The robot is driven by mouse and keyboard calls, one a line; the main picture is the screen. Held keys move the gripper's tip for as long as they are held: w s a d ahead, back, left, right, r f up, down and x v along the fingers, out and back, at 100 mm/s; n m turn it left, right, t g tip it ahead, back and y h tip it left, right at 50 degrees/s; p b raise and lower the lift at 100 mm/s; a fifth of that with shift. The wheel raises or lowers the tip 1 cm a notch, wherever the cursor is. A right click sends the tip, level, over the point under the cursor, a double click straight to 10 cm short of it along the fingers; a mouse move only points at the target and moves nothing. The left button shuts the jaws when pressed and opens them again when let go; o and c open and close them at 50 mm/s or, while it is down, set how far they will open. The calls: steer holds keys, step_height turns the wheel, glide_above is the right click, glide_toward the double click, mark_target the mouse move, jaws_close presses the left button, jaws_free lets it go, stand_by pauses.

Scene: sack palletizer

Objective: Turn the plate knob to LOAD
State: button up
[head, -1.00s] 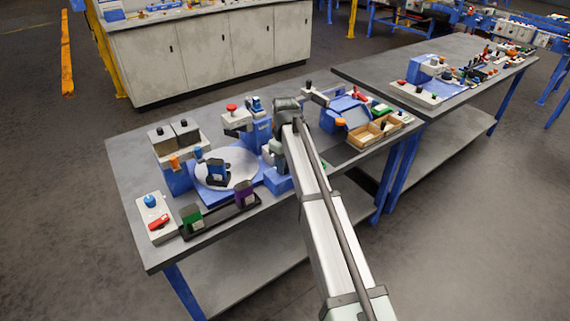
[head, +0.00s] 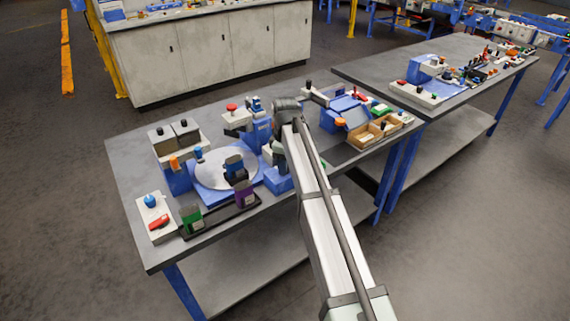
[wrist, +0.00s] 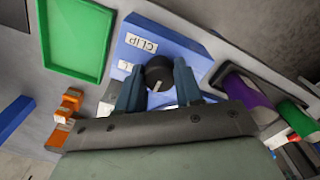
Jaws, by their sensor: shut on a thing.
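In the wrist view a round black knob (wrist: 160,70) with a pale pointer line sits on a blue block (wrist: 200,62). One label on the block reads CLIP, and a second label beside it is partly hidden. My gripper (wrist: 158,84) is shut on the knob, one dark finger on each side. The pointer line runs toward my gripper. In the head view my arm hides the knob and my fingers, and the blue block (head: 279,184) partly shows. The round pale plate (head: 213,177) lies left of it, carrying a blue and dark holder (head: 235,168).
A rail with a green block (head: 191,218) and a purple block (head: 245,194) runs along the table's front. A white box with a red switch (head: 159,222) stands at the front left. Wooden trays (head: 365,137) stand on the right. A green tray (wrist: 78,38) shows in the wrist view.

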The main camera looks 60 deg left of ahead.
steer(key=o, duration=1)
steer(key=shift+o, duration=0.2)
steer(key=shift+r, duration=0.1)
step_height(320, 180, up, 14)
